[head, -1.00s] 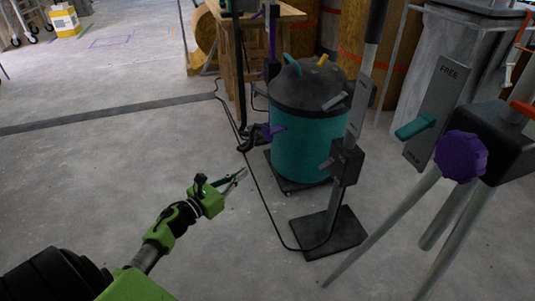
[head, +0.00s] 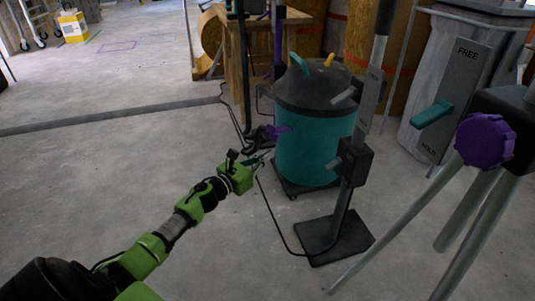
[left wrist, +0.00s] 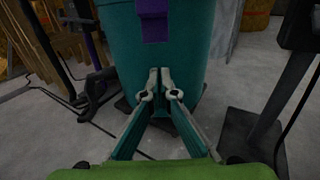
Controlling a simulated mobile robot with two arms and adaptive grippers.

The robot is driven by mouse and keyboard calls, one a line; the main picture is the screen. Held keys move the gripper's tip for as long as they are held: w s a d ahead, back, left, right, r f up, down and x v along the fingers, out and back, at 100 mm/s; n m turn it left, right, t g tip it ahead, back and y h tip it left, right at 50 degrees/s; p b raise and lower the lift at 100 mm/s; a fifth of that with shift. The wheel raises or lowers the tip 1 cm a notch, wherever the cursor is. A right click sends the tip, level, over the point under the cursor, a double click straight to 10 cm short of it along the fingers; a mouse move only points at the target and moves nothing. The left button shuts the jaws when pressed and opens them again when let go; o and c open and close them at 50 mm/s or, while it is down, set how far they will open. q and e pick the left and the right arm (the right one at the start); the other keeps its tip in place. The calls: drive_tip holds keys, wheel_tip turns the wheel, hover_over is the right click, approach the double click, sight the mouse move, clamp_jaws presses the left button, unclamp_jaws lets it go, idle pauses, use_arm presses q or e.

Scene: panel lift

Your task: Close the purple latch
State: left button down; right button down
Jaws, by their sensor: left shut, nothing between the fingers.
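The purple latch (head: 277,131) sticks out from the left side of the teal drum-shaped vacuum (head: 308,150), below its dark lid. In the left wrist view the purple latch (left wrist: 153,22) hangs at the top centre on the teal drum (left wrist: 190,50). Its upper part is cut off by the frame edge. My left gripper (head: 263,159) is shut and empty, just below and left of the latch, apart from it in the picture. In the left wrist view its fingertips (left wrist: 160,73) are together, pointing at the drum below the latch. My right gripper is not in view.
A dark stand (head: 333,235) with a post is right of the drum. A tripod with a purple knob (head: 485,141) stands at the right front. A black cable crosses the floor.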

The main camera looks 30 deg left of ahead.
use_arm(q)
drive_tip(key=shift+w+r, duration=0.15)
drive_tip(key=shift+r, duration=0.55)
drive_tip(key=shift+w+r, duration=0.15)
drive_tip(key=shift+r, duration=0.55)
